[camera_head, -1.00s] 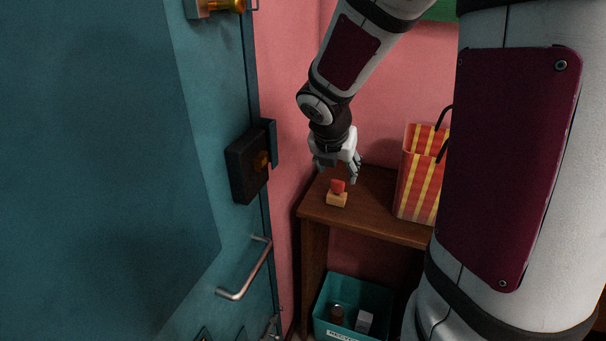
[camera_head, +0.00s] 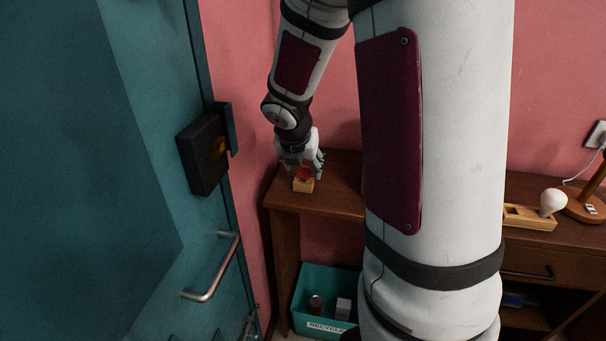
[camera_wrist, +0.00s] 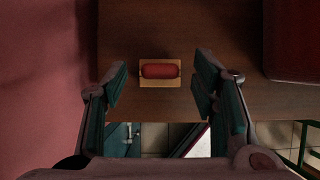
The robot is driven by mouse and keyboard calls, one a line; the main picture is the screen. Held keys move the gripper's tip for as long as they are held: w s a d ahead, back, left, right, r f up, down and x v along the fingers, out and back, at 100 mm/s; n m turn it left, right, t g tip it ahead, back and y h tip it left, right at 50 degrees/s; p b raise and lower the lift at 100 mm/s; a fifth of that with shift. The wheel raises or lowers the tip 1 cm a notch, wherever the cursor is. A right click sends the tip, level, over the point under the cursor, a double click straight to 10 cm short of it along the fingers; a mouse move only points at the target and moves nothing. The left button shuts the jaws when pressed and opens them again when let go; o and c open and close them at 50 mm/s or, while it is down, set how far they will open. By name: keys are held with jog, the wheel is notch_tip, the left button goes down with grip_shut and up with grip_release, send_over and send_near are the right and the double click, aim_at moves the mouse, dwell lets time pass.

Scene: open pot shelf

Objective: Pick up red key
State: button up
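The red key (camera_head: 304,171) stands in a small light wooden block (camera_head: 302,186) on the left end of the brown wooden table. In the wrist view the key's red head (camera_wrist: 160,71) lies crosswise on the tan block (camera_wrist: 160,83), ahead of my fingertips. My gripper (camera_head: 303,168) hangs just above the key in the head view, partly overlapping it. In the wrist view my gripper (camera_wrist: 160,84) is open, with one finger to each side of the block and nothing between them. The key's lower part is hidden.
A teal door (camera_head: 110,180) with a black lock box (camera_head: 203,153) and metal handle (camera_head: 215,268) stands left of the table (camera_head: 330,203). A teal recycling bin (camera_head: 318,325) sits below. A wooden tray with a white bulb (camera_head: 552,201) lies at right. My arm hides the table's middle.

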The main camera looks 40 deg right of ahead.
jog(key=c, duration=1)
